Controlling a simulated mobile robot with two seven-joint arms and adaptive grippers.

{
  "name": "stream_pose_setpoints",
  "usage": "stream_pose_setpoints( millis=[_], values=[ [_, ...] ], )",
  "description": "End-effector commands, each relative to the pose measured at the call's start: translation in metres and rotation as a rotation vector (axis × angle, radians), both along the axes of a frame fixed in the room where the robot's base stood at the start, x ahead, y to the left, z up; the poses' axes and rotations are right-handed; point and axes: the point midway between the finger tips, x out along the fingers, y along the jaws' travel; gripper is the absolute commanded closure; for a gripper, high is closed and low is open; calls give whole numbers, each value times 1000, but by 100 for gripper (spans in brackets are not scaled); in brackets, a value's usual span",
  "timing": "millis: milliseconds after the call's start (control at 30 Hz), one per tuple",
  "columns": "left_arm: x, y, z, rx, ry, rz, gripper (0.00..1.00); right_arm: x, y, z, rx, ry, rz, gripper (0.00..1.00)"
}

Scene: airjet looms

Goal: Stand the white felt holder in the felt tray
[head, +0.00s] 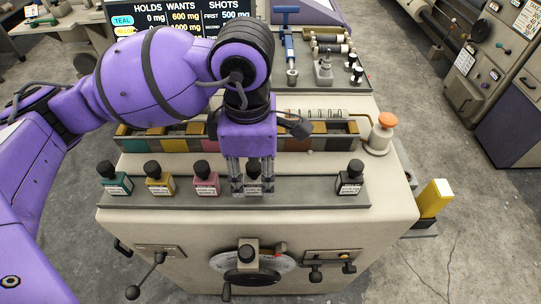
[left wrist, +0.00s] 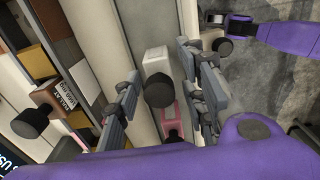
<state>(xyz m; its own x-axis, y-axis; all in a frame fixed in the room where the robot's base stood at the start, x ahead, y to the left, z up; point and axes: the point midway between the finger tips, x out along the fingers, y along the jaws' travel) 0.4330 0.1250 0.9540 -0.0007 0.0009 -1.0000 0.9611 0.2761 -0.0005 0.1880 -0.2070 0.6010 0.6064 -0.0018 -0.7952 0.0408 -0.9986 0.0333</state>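A row of black-capped bottles stands on the grey ledge. One white bottle (left wrist: 155,62) with a black cap (left wrist: 158,92) stands in that row. My left gripper (head: 251,188) points straight down over the row, its fingers apart on either side of the capped bottle and largely hiding it in the head view. In the left wrist view the fingers (left wrist: 160,105) are wide apart with the cap between them; I see no contact. The compartmented tray (head: 180,146), with coloured pieces in it, lies just behind the row. I cannot tell which thing is the felt holder. My right gripper is not seen.
Teal (head: 117,183), yellow (head: 159,184) and pink (head: 205,184) bottles stand left of the gripper, a black-capped bottle (head: 349,183) to the right. An orange-topped canister (head: 380,135) stands at the back right. A yellow block with a white top (head: 435,198) is beyond the right edge.

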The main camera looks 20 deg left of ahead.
Motion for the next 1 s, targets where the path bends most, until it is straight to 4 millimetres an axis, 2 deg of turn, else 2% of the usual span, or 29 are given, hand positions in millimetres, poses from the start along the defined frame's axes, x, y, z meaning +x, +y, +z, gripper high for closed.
stream_pose_setpoints(
  millis=[267,433,800,1000],
  values=[
    [0,0,0,0,1,0,58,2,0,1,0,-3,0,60],
    [1,0,13,0,-3,1,58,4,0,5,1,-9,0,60],
    [1,0,90,-1,-5,1,58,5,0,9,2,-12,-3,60],
    [1,0,117,0,-3,0,58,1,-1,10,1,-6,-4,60]
  ],
)
